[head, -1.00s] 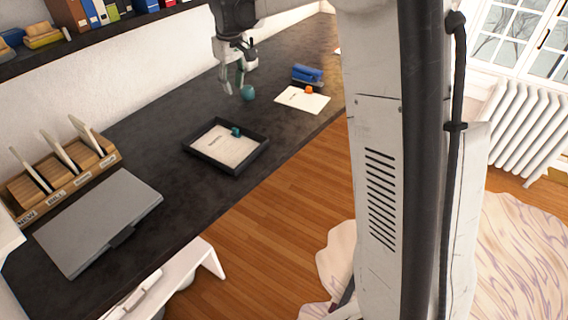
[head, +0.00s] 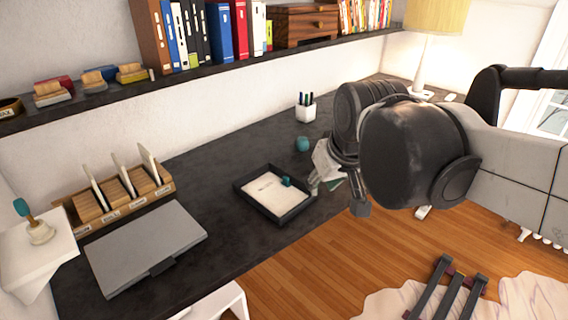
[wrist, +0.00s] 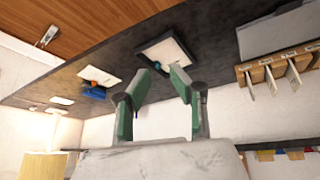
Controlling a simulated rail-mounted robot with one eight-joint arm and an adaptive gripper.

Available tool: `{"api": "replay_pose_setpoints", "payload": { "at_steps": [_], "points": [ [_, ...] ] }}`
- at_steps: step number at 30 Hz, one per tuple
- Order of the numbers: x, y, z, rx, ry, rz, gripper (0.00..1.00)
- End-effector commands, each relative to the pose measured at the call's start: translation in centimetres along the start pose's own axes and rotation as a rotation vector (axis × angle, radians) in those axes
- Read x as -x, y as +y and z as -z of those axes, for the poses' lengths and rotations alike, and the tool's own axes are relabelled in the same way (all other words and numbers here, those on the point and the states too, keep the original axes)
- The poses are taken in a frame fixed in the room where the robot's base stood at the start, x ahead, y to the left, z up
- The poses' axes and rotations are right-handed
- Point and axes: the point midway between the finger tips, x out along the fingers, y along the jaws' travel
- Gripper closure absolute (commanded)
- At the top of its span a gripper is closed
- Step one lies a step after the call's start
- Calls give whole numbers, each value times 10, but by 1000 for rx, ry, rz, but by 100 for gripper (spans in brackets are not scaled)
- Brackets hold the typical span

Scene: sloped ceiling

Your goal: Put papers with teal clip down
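The papers with the teal clip (head: 268,190) lie in a black tray (head: 242,188) on the dark desk. The teal clip (head: 287,181) sits at the papers' right end. In the wrist view the papers (wrist: 166,49) and tray (wrist: 192,22) appear beyond my fingertips, with the clip (wrist: 157,65) showing between them. My gripper (wrist: 158,76) is open, with green inner pads and nothing held. In the head view my gripper (head: 325,182) is just right of the tray, partly hidden by my arm. Whether the fingers touch the tray is unclear.
The wrist view shows papers with an orange clip (wrist: 103,75) and a blue stapler (wrist: 94,94). A grey laptop (head: 147,247) and wooden sorter (head: 117,198) are left. A shelf (head: 200,72) runs above.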

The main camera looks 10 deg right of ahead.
Motion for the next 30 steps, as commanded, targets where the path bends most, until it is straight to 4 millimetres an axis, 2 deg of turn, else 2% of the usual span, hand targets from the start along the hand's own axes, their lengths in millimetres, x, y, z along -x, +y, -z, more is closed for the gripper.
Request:
{"api": "replay_pose_setpoints", "payload": {
  "at_steps": [1, 6, 12, 30],
  "points": [
    [2, -2, -17, -13, 17, -1, 79],
    [2, -8, -59, -60, 72, -4, 79],
    [-1, -11, -87, -93, 110, -3, 79],
    [-2, -12, -92, -101, 117, -3, 79]
  ]
}}
